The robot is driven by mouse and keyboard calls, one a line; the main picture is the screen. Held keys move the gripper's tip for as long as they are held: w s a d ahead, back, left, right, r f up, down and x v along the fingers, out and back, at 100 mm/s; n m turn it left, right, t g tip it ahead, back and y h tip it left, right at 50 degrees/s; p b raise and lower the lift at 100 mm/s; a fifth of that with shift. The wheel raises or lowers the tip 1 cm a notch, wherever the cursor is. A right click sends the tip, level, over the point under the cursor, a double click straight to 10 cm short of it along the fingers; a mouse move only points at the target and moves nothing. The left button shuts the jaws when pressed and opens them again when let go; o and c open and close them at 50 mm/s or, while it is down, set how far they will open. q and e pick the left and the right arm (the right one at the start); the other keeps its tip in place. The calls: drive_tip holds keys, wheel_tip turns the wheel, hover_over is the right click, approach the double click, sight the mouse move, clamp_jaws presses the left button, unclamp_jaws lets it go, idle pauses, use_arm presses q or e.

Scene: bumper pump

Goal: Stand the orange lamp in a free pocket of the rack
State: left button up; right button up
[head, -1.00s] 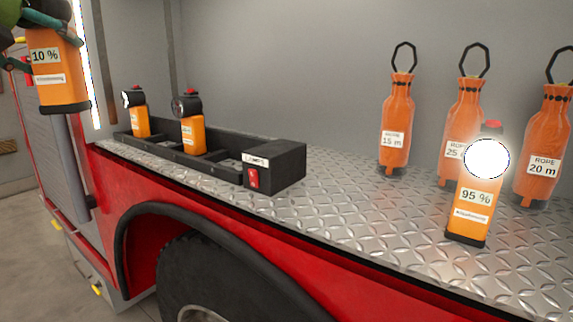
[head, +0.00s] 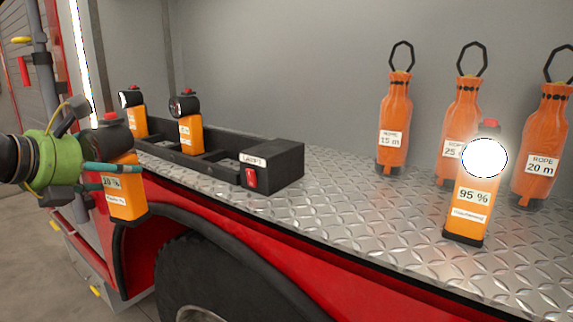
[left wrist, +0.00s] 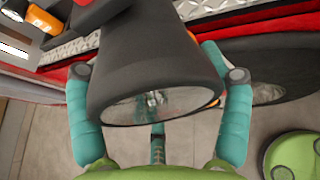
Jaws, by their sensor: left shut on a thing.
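In the left wrist view the lamp's black head (left wrist: 150,60) fills the middle between the teal fingers. The black rack (head: 215,165) stands on the deck with two orange lamps in it, a left one (head: 137,122) and a middle one (head: 191,134). Pockets between these lamps and right of the middle one look empty. My right gripper is not in view.
A lit orange lamp (head: 468,208) labelled 95 % stands on the metal deck (head: 340,215) at right. Several orange rope bags (head: 395,125) stand behind it. The red truck side and wheel arch (head: 165,225) lie below the deck edge. The deck's middle is clear.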

sight(120, 214)
use_arm(q)
drive_tip(key=f, duration=0.2)
drive_tip(key=s+f+m+h, duration=0.1)
drive_tip(key=f, duration=0.2)
drive_tip(key=s+d+f+h, duration=0.1)
drive_tip(key=f, duration=0.2)
drive_tip(key=shift+f+m+g, duration=0.15)
drive_tip(key=shift+m+g, duration=0.15)
drive_tip(key=shift+g, duration=0.1)
drive_tip(key=s+f+m+g+h, duration=0.55)
drive_tip(key=s+f, duration=0.95)
drive_tip(key=f, duration=0.4)
drive_tip(key=shift+t+y, duration=0.75)
drive_tip(key=d+f+b, duration=0.1)
drive_tip(key=d, duration=0.2)
drive_tip(key=d+f+b, duration=0.1)
drive_tip(key=d+f, duration=0.1)
drive_tip(key=d, duration=0.2)
drive_tip(key=d+f+b, duration=0.2)
drive_tip(key=d, duration=0.1)
drive_tip(key=shift+d+f, duration=0.2)
drive_tip(key=shift+d, duration=0.15)
drive_tip(key=shift+s+r, duration=0.1)
drive_tip(key=shift+n, duration=0.25)
